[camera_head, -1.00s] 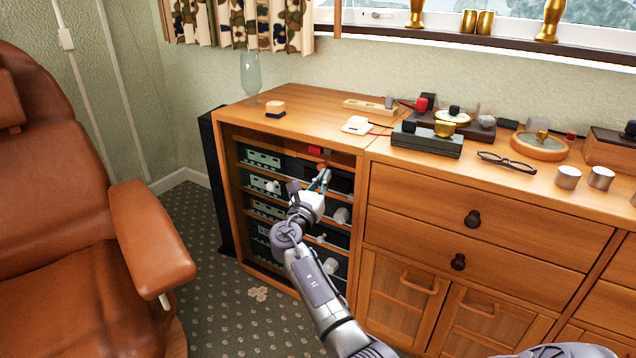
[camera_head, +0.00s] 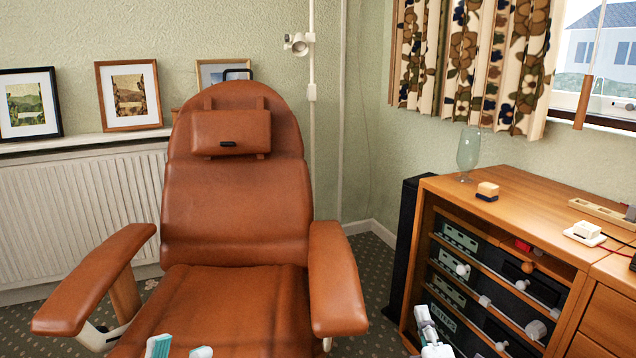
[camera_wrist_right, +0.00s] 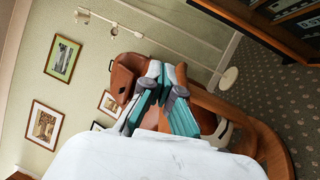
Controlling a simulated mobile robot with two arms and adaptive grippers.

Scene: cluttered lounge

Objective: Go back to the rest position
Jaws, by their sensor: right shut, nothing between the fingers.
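My right gripper (camera_head: 430,335) shows at the bottom edge of the head view, right of the armchair and in front of the cabinet's lower left. It is shut and empty. In the right wrist view its teal fingers (camera_wrist_right: 160,108) point toward the armchair, with free space between. My left gripper (camera_head: 180,350) just enters at the bottom edge of the head view, in front of the chair seat. Its two fingertips stand apart with nothing seen between them. The rest of both arms is out of view.
A brown leather armchair (camera_head: 235,215) stands ahead. The wooden cabinet (camera_head: 545,205) at right holds several electronic units; a glass vase (camera_head: 469,150) stands on top. A black speaker (camera_head: 408,235) stands beside it. A radiator (camera_head: 80,210) lines the wall behind. Carpet shows between chair and cabinet.

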